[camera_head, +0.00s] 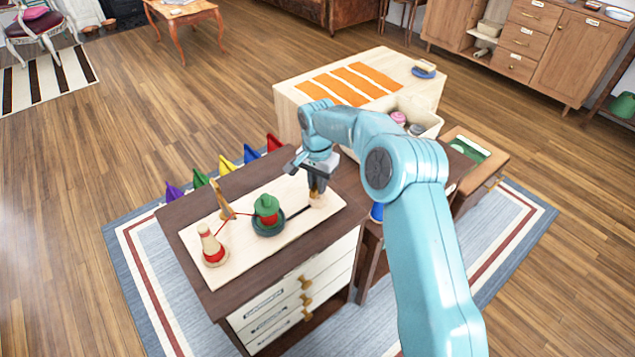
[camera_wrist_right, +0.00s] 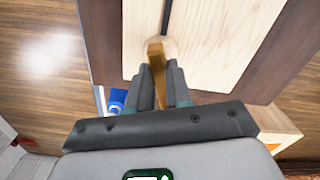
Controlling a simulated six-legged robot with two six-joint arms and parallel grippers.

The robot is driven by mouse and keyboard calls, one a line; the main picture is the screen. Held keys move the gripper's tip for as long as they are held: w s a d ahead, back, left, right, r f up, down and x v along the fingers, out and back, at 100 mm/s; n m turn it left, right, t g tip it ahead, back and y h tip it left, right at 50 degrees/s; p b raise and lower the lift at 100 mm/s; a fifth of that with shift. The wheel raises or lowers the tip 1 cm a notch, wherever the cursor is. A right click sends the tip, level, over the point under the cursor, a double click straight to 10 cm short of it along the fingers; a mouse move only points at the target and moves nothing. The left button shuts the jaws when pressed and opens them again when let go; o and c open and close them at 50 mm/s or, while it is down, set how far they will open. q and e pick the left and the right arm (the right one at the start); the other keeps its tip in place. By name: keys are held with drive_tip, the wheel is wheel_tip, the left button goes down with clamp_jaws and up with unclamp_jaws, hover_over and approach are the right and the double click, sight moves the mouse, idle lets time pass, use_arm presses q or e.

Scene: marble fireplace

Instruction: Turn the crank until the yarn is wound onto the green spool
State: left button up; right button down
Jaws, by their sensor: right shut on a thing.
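The green spool (camera_head: 267,208) stands upright on a pale wooden board (camera_head: 215,264), with some red yarn around its lower part. A wooden spool with red yarn (camera_head: 213,246) stands at the board's left end. A red strand runs from it by a wooden post (camera_head: 222,200) to the green spool. A dark rod leads from the green spool toward the crank at the board's right end. My right gripper (camera_head: 318,190) is shut on the crank's wooden handle (camera_wrist_right: 157,72), seen between the fingers in the wrist view. My left gripper is not in view.
The board lies on a dark-topped cabinet with drawers (camera_head: 295,300). Several coloured pennants (camera_head: 227,165) line its back edge. A pale table (camera_head: 290,95) with orange strips and a bin stands behind. A blue object (camera_wrist_right: 117,98) is beside the cabinet. Open floor lies left.

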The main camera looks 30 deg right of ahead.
drive_tip(key=shift+w+r, duration=0.1)
drive_tip(key=c, duration=1)
unclamp_jaws()
drive_tip(key=shift+c, duration=0.2)
wheel_tip(320, 180, up, 16)
drive_tip(key=p, duration=0.2)
drive_tip(key=shift+r, duration=0.15)
